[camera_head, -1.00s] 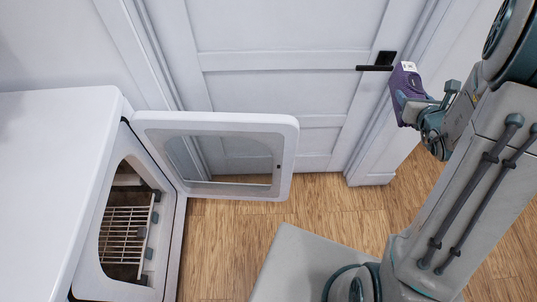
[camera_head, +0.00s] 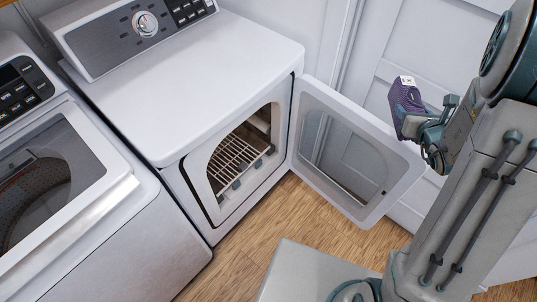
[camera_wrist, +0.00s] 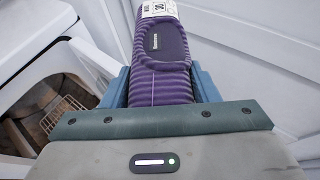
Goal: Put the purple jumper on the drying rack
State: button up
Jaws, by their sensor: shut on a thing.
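The purple jumper (camera_head: 407,103) is a compact ribbed bundle with a dark patch and a white tag on its end. My gripper (camera_head: 421,125) is shut on it and holds it in the air at the right, beyond the open dryer door. The wrist view shows the jumper (camera_wrist: 160,55) between the two blue fingers of my gripper (camera_wrist: 161,85). The drying rack (camera_head: 236,160) is a wire rack inside the dryer, seen through its open front. Part of the rack also shows at the left of the wrist view (camera_wrist: 62,115).
The white dryer (camera_head: 200,85) has its door (camera_head: 355,150) swung open to the right, between its opening and my arm. A washer (camera_head: 110,225) stands at the left. A white panelled door (camera_head: 440,50) is behind my gripper. Wood floor (camera_head: 250,240) is clear in front.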

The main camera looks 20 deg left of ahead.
aim_at(219, 157)
jog(key=u, duration=1.2)
